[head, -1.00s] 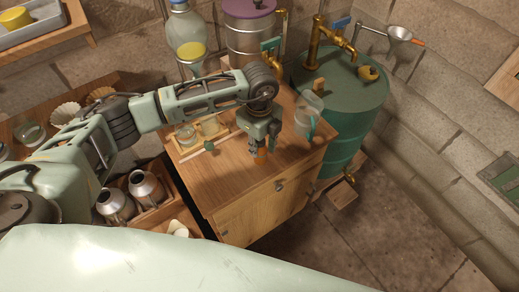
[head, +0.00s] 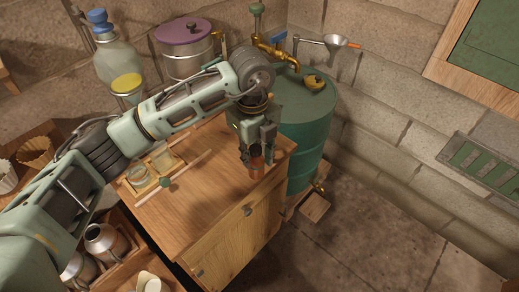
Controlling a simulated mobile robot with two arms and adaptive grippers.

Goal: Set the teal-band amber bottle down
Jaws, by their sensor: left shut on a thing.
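The small amber bottle (head: 256,170) is upright between the fingers of my left gripper (head: 256,152), near the right side of the wooden cabinet top (head: 205,205). My left gripper points down and is shut on the bottle. Its fingers cover the bottle's upper part, and I cannot make out a teal band. I cannot tell whether the bottle's base touches the cabinet top or hangs just above it. My right gripper is not in view.
A green drum (head: 305,135) stands behind on the right. The cabinet top's front middle is clear.

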